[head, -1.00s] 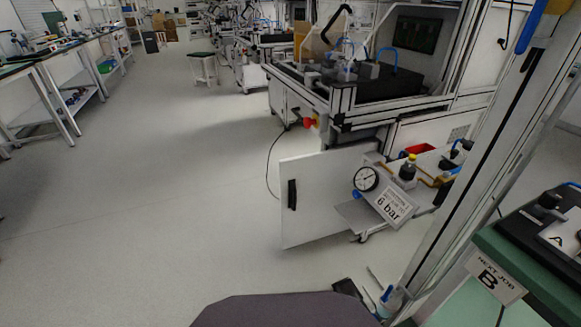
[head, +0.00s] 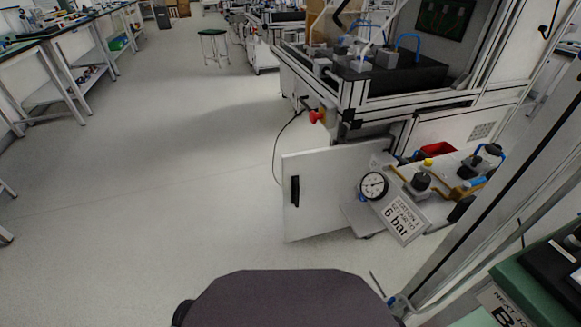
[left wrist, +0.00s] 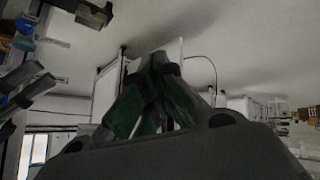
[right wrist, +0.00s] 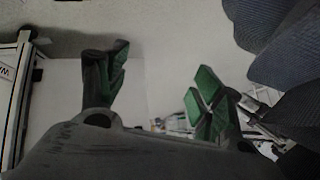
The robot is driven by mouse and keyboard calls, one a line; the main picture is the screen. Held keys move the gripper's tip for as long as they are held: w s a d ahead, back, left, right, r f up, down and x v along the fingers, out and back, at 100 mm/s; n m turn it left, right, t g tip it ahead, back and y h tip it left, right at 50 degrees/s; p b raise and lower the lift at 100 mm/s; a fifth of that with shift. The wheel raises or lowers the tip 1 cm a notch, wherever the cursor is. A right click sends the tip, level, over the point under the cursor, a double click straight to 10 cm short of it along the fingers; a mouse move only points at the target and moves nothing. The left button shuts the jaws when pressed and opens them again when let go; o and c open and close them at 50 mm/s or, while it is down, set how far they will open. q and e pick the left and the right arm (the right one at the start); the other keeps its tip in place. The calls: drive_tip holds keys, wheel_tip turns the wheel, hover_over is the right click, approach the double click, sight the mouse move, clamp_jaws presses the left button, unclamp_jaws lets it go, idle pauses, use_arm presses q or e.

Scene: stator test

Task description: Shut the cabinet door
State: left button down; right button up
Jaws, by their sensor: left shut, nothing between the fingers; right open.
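The cabinet door (head: 325,195) is a white panel with a black handle (head: 295,191). It stands open in the head view, swung out from the cabinet under the aluminium-framed test bench (head: 345,112). A pull-out shelf with a gauge (head: 373,186) and a "6 bar" sign (head: 403,220) is beside the door on the right. My left gripper (left wrist: 150,92) shows in the left wrist view, fingers together and empty, with pale panels behind it. My right gripper (right wrist: 158,85) shows in the right wrist view, fingers wide apart and empty. Neither gripper shows in the head view.
A red knob (head: 316,117) sticks out from the bench's front corner. A black cable hangs beside the door. An aluminium post (head: 480,190) and a green-topped table (head: 535,275) stand at the right. The floor (head: 150,200) on the left is clear.

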use_arm(q)
drive_tip(key=w+d+r+m+t+y+p, duration=0.15)
drive_tip(key=w+r+m+t+p, duration=0.6)
drive_tip(key=w+r, duration=0.9)
drive_tip(key=s+d+r+m+h+b, duration=0.1)
drive_tip(key=d+r+m+h, duration=0.4)
drive_tip(key=m, duration=0.8)
drive_tip(key=shift+s+d+r+m+h+b, duration=0.35)
drive_tip(key=shift+s+d+r, duration=0.1)
drive_tip(key=shift+d, duration=0.45)
use_arm(e)
wheel_tip(320, 180, up, 8)
drive_tip(key=d+g+h, duration=0.1)
drive_tip(key=d+g, duration=0.1)
drive_tip(key=shift+s+d+r+n+h, duration=0.15)
drive_tip(key=shift+d+r+n+h, duration=0.1)
drive_tip(key=shift+d+n+h, duration=0.1)
use_arm(q)
drive_tip(key=shift+w+d+t, duration=0.15)
drive_tip(key=shift+w+t, duration=0.1)
